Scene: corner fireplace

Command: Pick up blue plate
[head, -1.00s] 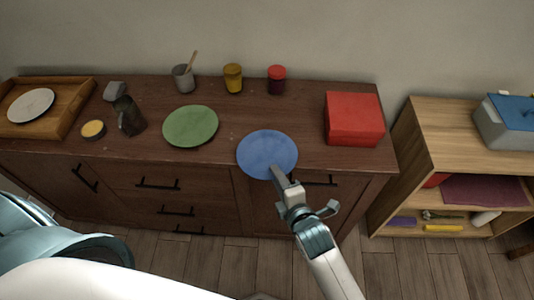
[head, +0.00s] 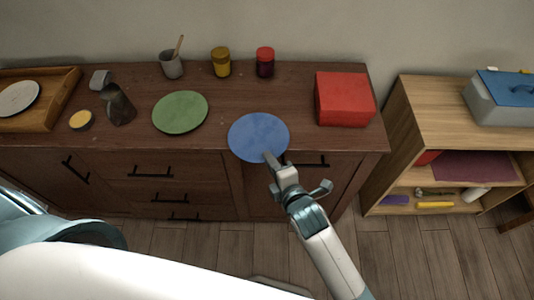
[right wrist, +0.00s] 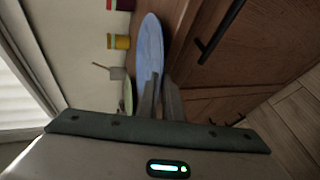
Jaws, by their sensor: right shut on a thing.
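The blue plate (head: 258,134) is at the front edge of the dark wooden cabinet top in the head view. It also shows edge-on in the right wrist view (right wrist: 149,50). My right gripper (head: 270,158) reaches the plate's near rim from the front and is shut on it. In the right wrist view its fingers (right wrist: 160,92) meet the plate's rim. I cannot tell whether the plate is clear of the cabinet top. My left gripper is not in view; only part of my left arm shows at lower left.
A green plate (head: 180,112) lies left of the blue plate, and a red box (head: 344,99) stands to its right. A yellow jar (head: 221,62), a red-lidded jar (head: 265,62) and a grey cup (head: 172,65) stand behind. A wooden shelf (head: 440,120) stands at right.

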